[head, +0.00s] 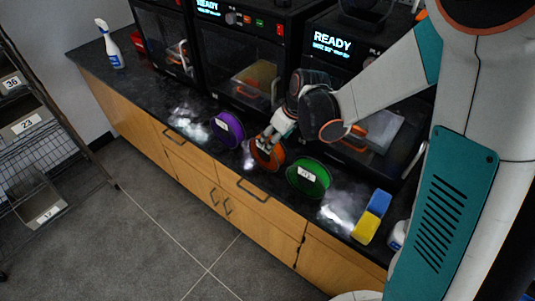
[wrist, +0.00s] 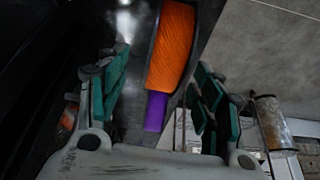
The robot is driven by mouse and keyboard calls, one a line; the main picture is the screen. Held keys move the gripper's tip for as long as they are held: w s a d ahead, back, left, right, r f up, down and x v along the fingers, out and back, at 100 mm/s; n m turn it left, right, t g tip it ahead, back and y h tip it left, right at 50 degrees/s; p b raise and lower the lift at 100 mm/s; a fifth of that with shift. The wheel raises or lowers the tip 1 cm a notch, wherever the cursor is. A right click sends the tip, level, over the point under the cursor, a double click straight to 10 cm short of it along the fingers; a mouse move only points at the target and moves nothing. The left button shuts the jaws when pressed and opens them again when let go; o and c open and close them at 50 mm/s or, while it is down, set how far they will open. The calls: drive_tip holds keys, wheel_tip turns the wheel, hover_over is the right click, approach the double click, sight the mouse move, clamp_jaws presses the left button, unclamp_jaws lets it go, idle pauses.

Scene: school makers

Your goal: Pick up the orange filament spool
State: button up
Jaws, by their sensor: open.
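The orange filament spool (head: 267,155) stands upright on the dark countertop, between a purple spool (head: 228,130) and a green spool (head: 309,178). My gripper (head: 268,138) is at the upper part of the orange spool and partly hides it. In the wrist view, the orange spool (wrist: 173,45) shows its wound edge ahead of and between the green-padded fingers of my gripper (wrist: 160,90). The fingers are apart, with space on both sides of the spool. Part of the purple spool (wrist: 155,111) shows beyond it.
3D printers (head: 245,55) stand close behind the spools. A blue and yellow block (head: 371,217) lies on the counter (head: 340,200) to the right, and a spray bottle (head: 109,44) stands at the far left end. Wire shelving (head: 40,160) stands left across open floor.

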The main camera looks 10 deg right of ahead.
drive_tip(key=shift+a+b+x, duration=0.2)
drive_tip(key=shift+b+x, duration=0.45)
drive_tip(key=shift+x, duration=0.8)
drive_tip(key=shift+a+b+x, duration=0.15)
drive_tip(key=shift+b+x, duration=0.5)
drive_tip(key=shift+x, duration=0.8)
drive_tip(key=shift+r, duration=0.2)
drive_tip(key=c, duration=1.4)
